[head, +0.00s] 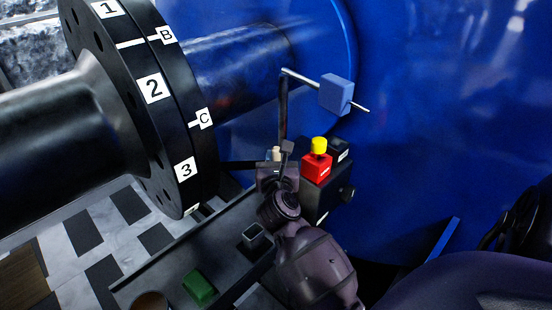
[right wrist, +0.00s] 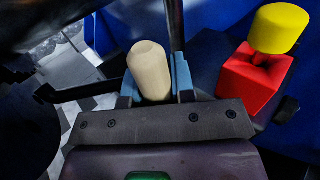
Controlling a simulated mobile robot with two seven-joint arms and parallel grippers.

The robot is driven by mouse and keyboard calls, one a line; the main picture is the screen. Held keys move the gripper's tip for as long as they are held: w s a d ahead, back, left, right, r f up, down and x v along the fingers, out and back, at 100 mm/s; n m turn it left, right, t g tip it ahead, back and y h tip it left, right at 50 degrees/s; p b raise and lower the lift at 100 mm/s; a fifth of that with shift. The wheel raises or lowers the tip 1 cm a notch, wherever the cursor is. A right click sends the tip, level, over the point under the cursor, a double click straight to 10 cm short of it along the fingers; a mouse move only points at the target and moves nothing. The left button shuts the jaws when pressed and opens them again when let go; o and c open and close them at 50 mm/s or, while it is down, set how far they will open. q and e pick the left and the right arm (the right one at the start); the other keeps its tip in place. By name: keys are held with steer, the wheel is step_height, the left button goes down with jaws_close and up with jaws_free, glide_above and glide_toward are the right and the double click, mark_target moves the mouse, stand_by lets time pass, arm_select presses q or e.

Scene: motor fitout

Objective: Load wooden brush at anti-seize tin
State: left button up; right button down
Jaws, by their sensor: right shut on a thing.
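My right gripper (head: 277,164) is shut on the pale wooden brush (head: 276,152), near the middle of the head view. In the right wrist view the brush's rounded beige handle (right wrist: 150,70) stands up between the two blue-grey fingers (right wrist: 154,88). The brush's bristles are hidden. A round, brown-topped thing (head: 150,302), cut off by the bottom edge of the head view, may be the anti-seize tin; I cannot tell for sure. It is well below and left of the gripper. My left gripper is not in view.
A red block with a yellow cap (head: 318,164) stands close right of the gripper. A metal post with a blue block (head: 336,93) rises behind. A black numbered flange (head: 150,90) is at left. The dark tray (head: 225,240) holds a green block (head: 199,288) and a square holder (head: 253,238).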

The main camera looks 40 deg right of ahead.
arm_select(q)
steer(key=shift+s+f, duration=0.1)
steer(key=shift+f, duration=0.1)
arm_select(e)
steer(key=shift+f, duration=0.15)
steer(key=shift+f, duration=0.25)
stand_by(0.3)
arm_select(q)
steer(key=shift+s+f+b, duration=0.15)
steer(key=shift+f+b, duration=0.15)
arm_select(e)
steer(key=shift+f, duration=0.15)
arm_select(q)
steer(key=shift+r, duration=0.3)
arm_select(e)
steer(key=shift+f, duration=0.1)
stand_by(0.7)
steer(key=shift+f, duration=0.15)
stand_by(0.7)
